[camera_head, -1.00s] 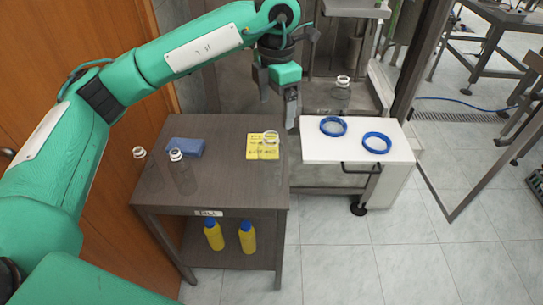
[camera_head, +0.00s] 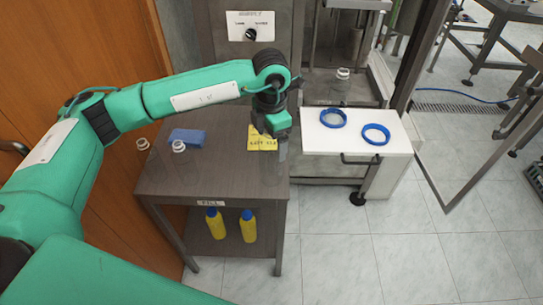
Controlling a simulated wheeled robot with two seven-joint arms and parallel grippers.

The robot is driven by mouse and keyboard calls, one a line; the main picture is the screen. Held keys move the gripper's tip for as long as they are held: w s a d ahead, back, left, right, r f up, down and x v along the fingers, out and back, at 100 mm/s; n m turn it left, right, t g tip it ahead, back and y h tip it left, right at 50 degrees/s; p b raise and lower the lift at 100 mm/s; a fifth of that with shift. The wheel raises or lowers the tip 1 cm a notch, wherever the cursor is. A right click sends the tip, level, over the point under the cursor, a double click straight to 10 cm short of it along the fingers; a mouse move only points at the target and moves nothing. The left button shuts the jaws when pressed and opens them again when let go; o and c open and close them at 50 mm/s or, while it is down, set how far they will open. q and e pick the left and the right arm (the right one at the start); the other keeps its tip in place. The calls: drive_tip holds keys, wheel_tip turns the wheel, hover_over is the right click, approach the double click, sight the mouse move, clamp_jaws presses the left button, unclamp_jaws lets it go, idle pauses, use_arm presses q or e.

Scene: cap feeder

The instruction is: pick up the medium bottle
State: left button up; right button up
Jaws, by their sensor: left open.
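Clear bottles with pale necks stand in several places, and I cannot tell by size alone which is the medium one. Another bottle (camera_head: 342,76) stands in the machine at the back. My left gripper (camera_head: 282,158) is open, pointing down over the right side of the table, in front of the yellow note (camera_head: 262,138). The bottle by that note is largely hidden behind the gripper. My right gripper is not in view.
The dark table (camera_head: 215,185) also bears a blue block (camera_head: 187,136). Two yellow bottles (camera_head: 215,223) stand on its lower shelf. A white board (camera_head: 345,142) to the right carries two blue rings (camera_head: 333,117). A glass door frame stands further right.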

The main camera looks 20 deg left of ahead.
use_arm(q)
drive_tip(key=shift+f, duration=0.15)
drive_tip(key=c, duration=1.3)
